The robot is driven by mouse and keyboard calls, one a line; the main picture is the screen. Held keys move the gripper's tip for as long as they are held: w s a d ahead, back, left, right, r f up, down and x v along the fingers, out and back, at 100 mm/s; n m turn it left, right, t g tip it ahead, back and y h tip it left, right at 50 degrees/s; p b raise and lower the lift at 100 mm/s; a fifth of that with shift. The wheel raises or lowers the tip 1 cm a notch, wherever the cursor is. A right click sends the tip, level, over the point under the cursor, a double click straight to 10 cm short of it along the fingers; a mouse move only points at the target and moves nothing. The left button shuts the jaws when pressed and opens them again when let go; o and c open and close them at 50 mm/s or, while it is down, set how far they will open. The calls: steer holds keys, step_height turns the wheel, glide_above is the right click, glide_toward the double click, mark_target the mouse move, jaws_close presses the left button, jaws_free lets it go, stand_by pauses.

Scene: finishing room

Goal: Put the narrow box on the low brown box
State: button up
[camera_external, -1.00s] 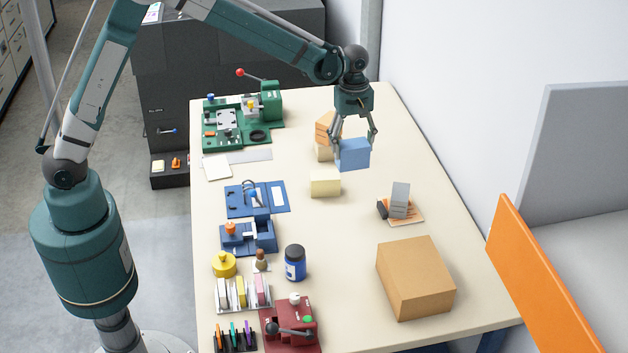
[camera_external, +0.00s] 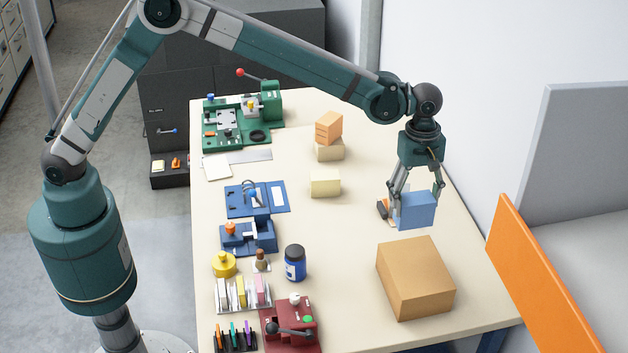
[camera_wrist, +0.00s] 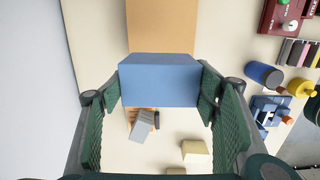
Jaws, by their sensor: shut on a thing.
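My gripper (camera_external: 414,192) is shut on a blue box (camera_external: 416,211), which also shows between the fingers in the wrist view (camera_wrist: 160,82). The blue box is held in the air above the right side of the table, a little behind the low brown box (camera_external: 415,278). The low brown box lies on the table at the front right, with nothing on its top. It also shows at the top of the wrist view (camera_wrist: 160,28), beyond the blue box. I cannot tell for certain that the blue box is the narrow one.
A grey block (camera_wrist: 142,128) on an orange slatted piece is mostly hidden behind the held box externally. A cream block (camera_external: 325,183) and an orange box (camera_external: 329,127) on a beige block (camera_external: 330,150) stand farther back. Tools and a blue jar (camera_external: 295,263) line the left side.

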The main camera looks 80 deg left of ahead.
steer(key=d, duration=0.7)
steer(key=shift+d+r, duration=0.4)
steer(key=shift+r, duration=0.05)
steer(key=shift+f, duration=0.1)
glide_above(419, 267)
step_height(419, 267, down, 6)
steer(key=shift+p, duration=0.3)
steer(key=shift+f, duration=1.9)
steer(key=shift+f, duration=0.2)
steer(key=o, duration=1)
steer(key=shift+c, duration=0.2)
steer(key=shift+r, duration=0.25)
